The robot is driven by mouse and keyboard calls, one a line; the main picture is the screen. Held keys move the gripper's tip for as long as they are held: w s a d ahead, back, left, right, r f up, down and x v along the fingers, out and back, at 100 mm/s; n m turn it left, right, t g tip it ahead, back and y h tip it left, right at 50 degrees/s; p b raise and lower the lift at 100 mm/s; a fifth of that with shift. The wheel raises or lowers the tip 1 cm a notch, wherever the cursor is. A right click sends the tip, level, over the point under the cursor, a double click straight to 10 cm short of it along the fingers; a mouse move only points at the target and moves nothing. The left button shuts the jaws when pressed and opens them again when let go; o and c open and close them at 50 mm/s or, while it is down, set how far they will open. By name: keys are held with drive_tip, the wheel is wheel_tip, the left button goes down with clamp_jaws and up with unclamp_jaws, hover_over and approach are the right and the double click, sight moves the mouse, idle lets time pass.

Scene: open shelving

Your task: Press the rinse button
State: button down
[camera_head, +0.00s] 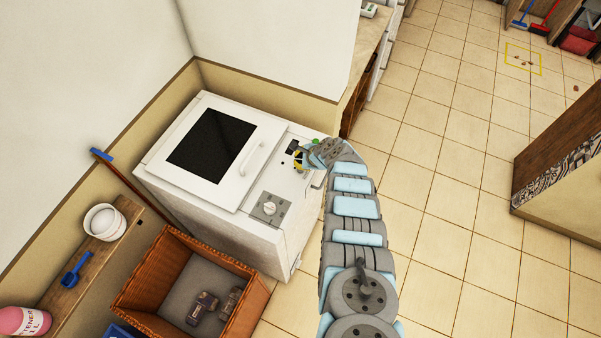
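A white washing machine (207,180) stands against the wall, with a dark window (211,145) and a pale handle in its lid. Its control strip runs along the right side of the top, with a round knob (270,208) on a grey plate at the near end and a small black panel (292,147) at the far end. A small green spot shows by my wrist. My arm hides part of the strip. I cannot make out the rinse button, any contact, or the finger opening.
A wicker basket (150,290) with dark items stands in front of the machine. A wooden shelf (84,262) at the left holds a white bowl (104,222), a blue scoop (77,270) and a pink bottle (24,320). Tiled floor (440,200) at the right is open.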

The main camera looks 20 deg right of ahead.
drive_tip(key=shift+f+b, duration=0.45)
drive_tip(key=shift+f, duration=0.35)
idle(0.9)
drive_tip(key=shift+f+b, duration=0.4)
drive_tip(key=shift+f, duration=0.05)
drive_tip(key=shift+f+b, duration=0.45)
idle(0.7)
drive_tip(key=shift+r, duration=0.1)
drive_tip(key=shift+r+p, duration=0.85)
drive_tip(key=shift+p, duration=0.1)
wheel_tip(320, 180, up, 5)
drive_tip(key=p, duration=0.5)
